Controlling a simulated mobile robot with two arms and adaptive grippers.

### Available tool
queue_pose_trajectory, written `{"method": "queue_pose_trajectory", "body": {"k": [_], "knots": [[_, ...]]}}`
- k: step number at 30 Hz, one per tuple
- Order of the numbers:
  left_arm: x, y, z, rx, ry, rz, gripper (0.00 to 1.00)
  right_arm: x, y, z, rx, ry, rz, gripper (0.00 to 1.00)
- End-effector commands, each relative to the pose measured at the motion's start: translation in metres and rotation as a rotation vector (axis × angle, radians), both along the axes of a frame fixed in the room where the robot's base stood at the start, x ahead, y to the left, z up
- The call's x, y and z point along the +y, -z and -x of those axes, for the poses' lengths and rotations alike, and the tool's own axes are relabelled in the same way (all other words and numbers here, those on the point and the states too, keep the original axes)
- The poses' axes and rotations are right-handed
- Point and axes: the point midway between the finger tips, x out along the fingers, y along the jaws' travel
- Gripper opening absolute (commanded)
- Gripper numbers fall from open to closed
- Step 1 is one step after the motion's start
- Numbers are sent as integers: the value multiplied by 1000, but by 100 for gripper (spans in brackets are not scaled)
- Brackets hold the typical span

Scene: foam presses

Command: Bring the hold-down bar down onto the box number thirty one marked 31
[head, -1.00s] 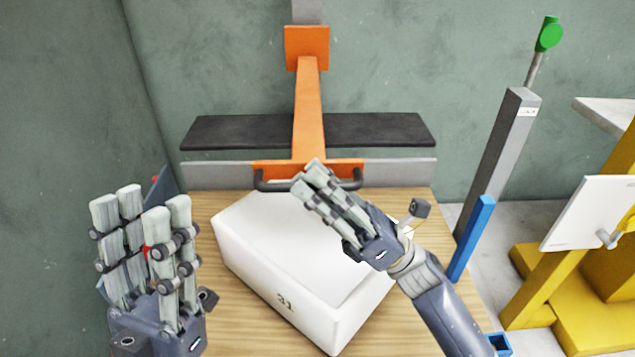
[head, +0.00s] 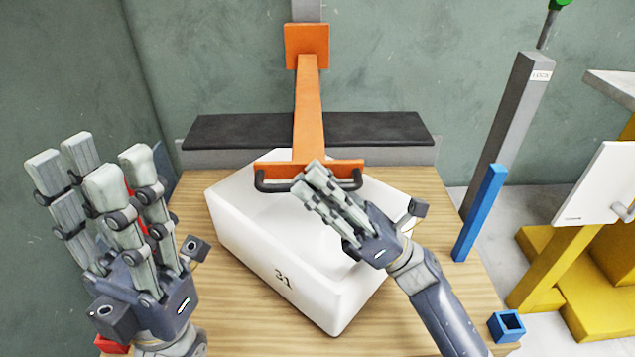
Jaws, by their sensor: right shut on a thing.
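The white box marked 31 (head: 270,255) sits turned at an angle on the wooden table, its number facing me. The hold-down bar (head: 360,129) is a dark padded crosspiece on an orange arm (head: 308,110), with a black handle (head: 275,186) at its front. The handle shows in front of the box's top; I cannot tell whether the bar touches the box. My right gripper (head: 310,185) is closed on the handle and hides its right part. My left gripper (head: 105,165) is open and empty, left of the box.
A blue post (head: 480,212) and a grey post (head: 510,125) stand to the right. A small blue square socket (head: 507,326) is at the lower right. A yellow frame with a white panel (head: 595,185) stands further right.

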Motion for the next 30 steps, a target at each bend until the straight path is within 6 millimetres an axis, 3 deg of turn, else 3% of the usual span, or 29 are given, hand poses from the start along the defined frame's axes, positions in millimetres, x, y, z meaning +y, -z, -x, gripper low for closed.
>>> {"method": "queue_pose_trajectory", "body": {"k": [6, 19, 20, 21, 30], "knots": [[-1, -3, 0, -31, -2, -3, 36, 0, 14, 0, 1, 1, 1, 0], [-1, -6, 0, -37, -1, -4, 36, 0, 14, 0, 1, 0, 1, 0], [-1, -6, 0, -37, -1, -4, 36, 0, 14, 0, 1, 0, 1, 15], [-1, -6, 0, -37, -1, -4, 36, 0, 14, 0, 1, 0, 1, 20], [-1, -5, 0, -36, -1, -4, 36, 0, 14, 0, 1, 1, 0, 20]]}}
